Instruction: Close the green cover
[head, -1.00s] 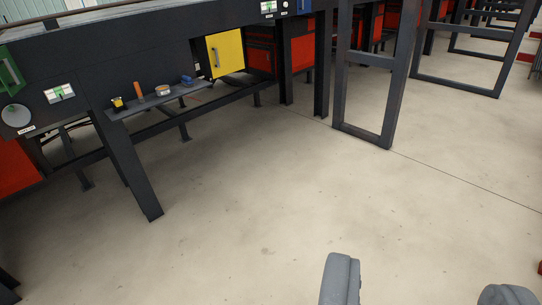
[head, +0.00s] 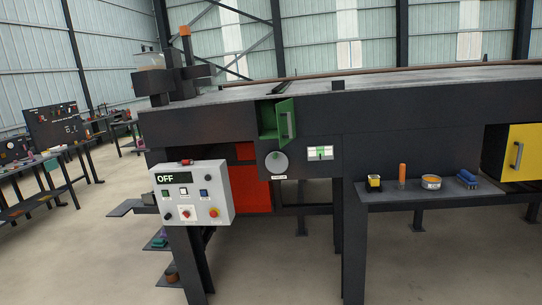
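The green cover (head: 286,121) is on the front of the long dark machine (head: 390,128), near the middle of the head view. It stands swung out from its opening, with a pale handle on its face. A green recess (head: 266,119) shows at its left. My gripper is out of the picture, so its fingers and any contact cannot be seen.
A grey control box (head: 194,193) reading OFF stands in front at left. A round grey disc (head: 277,162) and a white switch plate (head: 320,153) sit below the cover. A shelf (head: 400,202) with small items juts out at right, beside a yellow door (head: 520,155).

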